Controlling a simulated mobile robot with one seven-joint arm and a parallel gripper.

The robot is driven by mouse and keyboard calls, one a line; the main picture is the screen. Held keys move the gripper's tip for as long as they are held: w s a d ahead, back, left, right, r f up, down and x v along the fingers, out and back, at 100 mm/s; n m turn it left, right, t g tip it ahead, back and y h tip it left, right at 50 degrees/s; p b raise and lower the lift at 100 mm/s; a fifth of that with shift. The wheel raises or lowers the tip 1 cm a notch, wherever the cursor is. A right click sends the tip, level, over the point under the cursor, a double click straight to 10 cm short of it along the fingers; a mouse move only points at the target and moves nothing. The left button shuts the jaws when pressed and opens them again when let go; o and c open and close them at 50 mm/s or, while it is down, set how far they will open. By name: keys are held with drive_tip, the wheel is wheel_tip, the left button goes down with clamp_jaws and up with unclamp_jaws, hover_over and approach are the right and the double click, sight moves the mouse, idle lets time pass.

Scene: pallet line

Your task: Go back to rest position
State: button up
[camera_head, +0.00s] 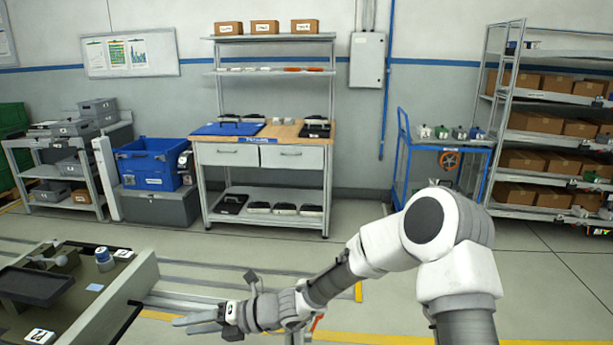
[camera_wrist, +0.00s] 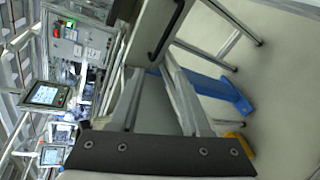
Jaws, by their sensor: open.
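My gripper (camera_head: 185,318) is at the end of my outstretched arm, low in the head view, pointing left beside the near pallet-line bench or tray. It is open, and I see nothing held in it. In the wrist view a dark bracket with screws spans the bottom, and parts of my gripper stand above it. The grey-walled tray (camera_head: 118,300) is at the lower left of the head view, just left of the gripper. On it are a dark flat plate (camera_head: 38,286), a blue-and-white round part (camera_head: 104,260) and a white labelled block (camera_head: 40,336).
A workbench (camera_head: 264,157) stands at the back wall, with a blue bin (camera_head: 150,165) to its left. A blue cart (camera_head: 440,145) and a shelf of cartons (camera_head: 535,122) are at the right. Control panels with a screen (camera_wrist: 45,94) show in the wrist view. Open floor lies between.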

drive_tip(key=s+d+r+n+t+h+p, duration=0.1)
drive_tip(key=s+d+r+n+h, duration=0.4)
drive_tip(key=d+n, duration=0.5)
drive_tip(key=s+d+r+n+t+h+p, duration=0.2)
drive_tip(key=s+d+r+n+h, duration=0.2)
drive_tip(key=d, duration=1.2)
drive_tip(key=s+d+r+n+t+h+p, duration=0.1)
drive_tip(key=s+d+r+n+h, duration=0.4)
drive_tip(key=s+d+r+n, duration=0.5)
drive_tip(key=d+r+n+t, duration=0.1)
drive_tip(key=d+r+n, duration=0.2)
drive_tip(key=n, duration=0.4)
drive_tip(key=shift+d+r+n+t+h+p, duration=0.3)
drive_tip(key=shift+d+r+n+p, duration=0.1)
drive_tip(key=shift+r, duration=0.1)
drive_tip(key=shift+a, duration=0.2)
